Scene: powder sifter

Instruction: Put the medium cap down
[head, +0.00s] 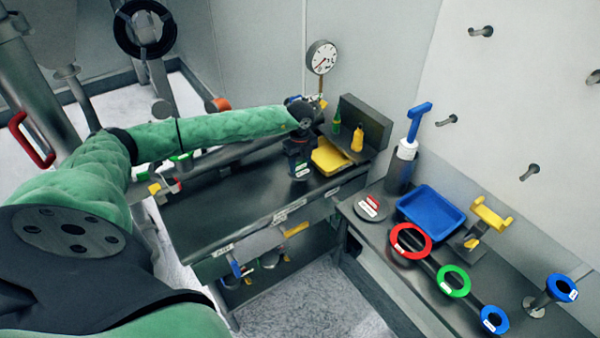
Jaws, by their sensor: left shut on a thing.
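My left arm reaches across from the left. My left gripper (299,168) points down over the dark workbench (245,195), just left of the yellow tray. It is shut on a small dark thing with green and white labels, which I take to be the medium cap (301,174). The gripper covers most of it, and I cannot tell whether it touches the bench top. My right gripper is not in view.
A yellow tray (328,157), a green bottle (336,124) and a yellow bottle (357,140) are at the bench's back right. The right bench holds a blue tray (431,207), a red-labelled disc (370,207) and red (411,241), green and blue rings. The left bench's front half is clear.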

